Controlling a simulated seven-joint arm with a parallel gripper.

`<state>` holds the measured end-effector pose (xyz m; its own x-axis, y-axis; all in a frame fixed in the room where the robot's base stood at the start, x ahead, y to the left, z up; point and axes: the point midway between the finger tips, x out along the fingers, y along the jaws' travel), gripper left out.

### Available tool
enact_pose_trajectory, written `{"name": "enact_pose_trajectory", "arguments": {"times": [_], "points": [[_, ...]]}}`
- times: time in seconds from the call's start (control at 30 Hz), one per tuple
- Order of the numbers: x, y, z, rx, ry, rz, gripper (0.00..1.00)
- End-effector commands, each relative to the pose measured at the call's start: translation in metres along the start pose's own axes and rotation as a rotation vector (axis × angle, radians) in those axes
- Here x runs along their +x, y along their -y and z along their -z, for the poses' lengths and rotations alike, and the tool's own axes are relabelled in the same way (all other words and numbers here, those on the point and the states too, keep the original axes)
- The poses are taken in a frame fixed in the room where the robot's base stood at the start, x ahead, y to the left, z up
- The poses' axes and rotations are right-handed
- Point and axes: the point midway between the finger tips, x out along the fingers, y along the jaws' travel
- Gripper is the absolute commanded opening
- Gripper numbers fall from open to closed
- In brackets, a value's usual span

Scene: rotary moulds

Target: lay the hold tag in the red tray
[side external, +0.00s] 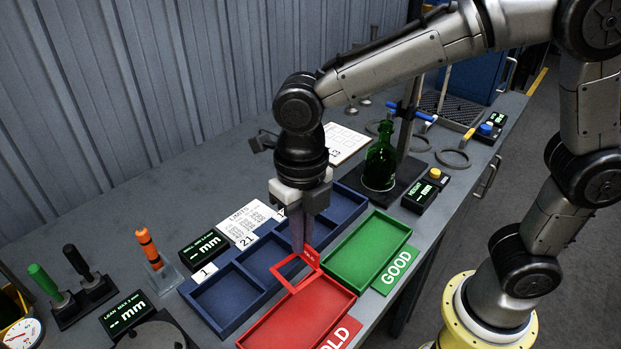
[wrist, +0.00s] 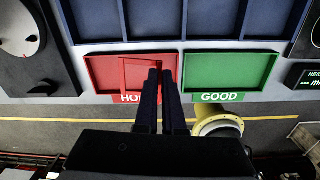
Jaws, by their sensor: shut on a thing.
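The empty green tray (side external: 331,264) with its GOOD label stands right beside the red one. A blue compartment tray (side external: 190,290) lies behind both. A green bottle (side external: 381,163) stands on a black gauge base farther back. The bench's front edge is close to the trays.

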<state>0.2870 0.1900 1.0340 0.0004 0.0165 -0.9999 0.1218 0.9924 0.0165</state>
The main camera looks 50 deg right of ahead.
Motion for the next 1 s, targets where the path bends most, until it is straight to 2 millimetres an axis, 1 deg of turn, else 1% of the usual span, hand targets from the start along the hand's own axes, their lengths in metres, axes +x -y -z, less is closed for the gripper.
{"name": "enact_pose_trajectory", "arguments": {"times": [0.03, 0.1, 0.27, 0.47, 0.8, 1.0], "points": [[0.002, -0.009, 0.01, -0.04, 0.0, 0.002, 0.0], [0.003, -0.018, 0.019, -0.077, 0.001, 0.005, 0.0], [0.003, -0.028, 0.03, -0.12, 0.0, 0.013, 0.0], [0.012, -0.029, 0.031, -0.124, -0.001, 0.018, 0.0], [0.047, -0.028, 0.031, -0.122, -0.002, 0.018, 0.0], [0.063, -0.028, 0.031, -0.122, -0.002, 0.018, 0.0]]}}
